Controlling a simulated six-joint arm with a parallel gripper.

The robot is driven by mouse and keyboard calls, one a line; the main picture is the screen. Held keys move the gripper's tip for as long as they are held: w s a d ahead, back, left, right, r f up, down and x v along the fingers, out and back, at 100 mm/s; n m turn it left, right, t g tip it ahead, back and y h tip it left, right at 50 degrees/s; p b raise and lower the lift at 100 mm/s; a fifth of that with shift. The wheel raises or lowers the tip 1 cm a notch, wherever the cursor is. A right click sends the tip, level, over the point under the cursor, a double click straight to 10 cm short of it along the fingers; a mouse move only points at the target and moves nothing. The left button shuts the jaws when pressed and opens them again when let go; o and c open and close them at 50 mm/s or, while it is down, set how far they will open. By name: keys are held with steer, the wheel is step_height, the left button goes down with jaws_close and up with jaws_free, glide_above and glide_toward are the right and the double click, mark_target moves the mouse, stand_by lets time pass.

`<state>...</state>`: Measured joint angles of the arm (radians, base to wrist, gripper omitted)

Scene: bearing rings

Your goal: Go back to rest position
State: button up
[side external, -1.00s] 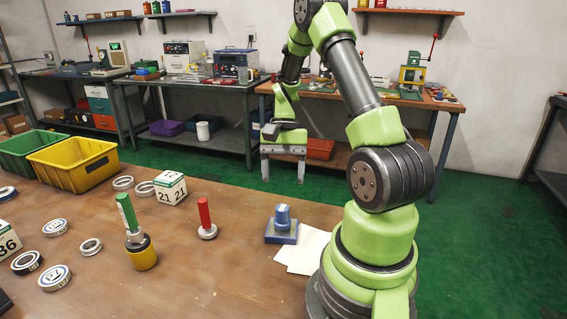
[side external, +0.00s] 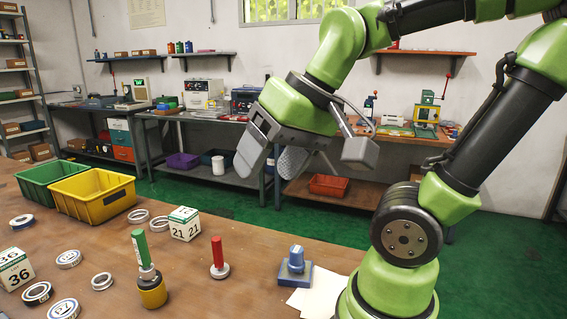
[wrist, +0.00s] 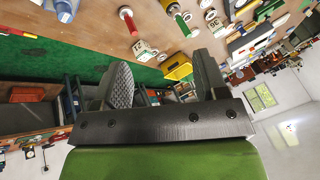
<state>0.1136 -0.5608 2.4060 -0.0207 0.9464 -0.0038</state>
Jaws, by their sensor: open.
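My gripper (side external: 272,151) is open and empty, raised in the air above the table's far edge in the side view. Its two grey fingers stand apart in the wrist view (wrist: 163,90). Several bearing rings (side external: 68,258) lie flat on the wooden table (side external: 215,295). A green-handled tool (side external: 140,248) stands on a yellow and black base. A red-handled piece (side external: 217,252) stands on a pale round foot. A blue block with a knob (side external: 296,262) sits at the right. My gripper touches none of these.
A green bin (side external: 48,182) and a yellow bin (side external: 103,200) stand at the table's back left. White cubes marked 21 (side external: 184,224) and 36 (side external: 14,270) sit on the table. White sheets (side external: 318,296) lie near my base. Workbenches line the wall behind.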

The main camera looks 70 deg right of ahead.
steer(key=shift+s+a+r+n+t+y, duration=0.15)
steer(key=shift+s+a+n+t, duration=0.2)
steer(key=shift+s+a, duration=0.2)
steer(key=shift+s+a+r+n+t+y, duration=0.15)
steer(key=shift+s+a+n+t, duration=0.25)
steer(key=shift+s, duration=0.2)
stand_by(0.4)
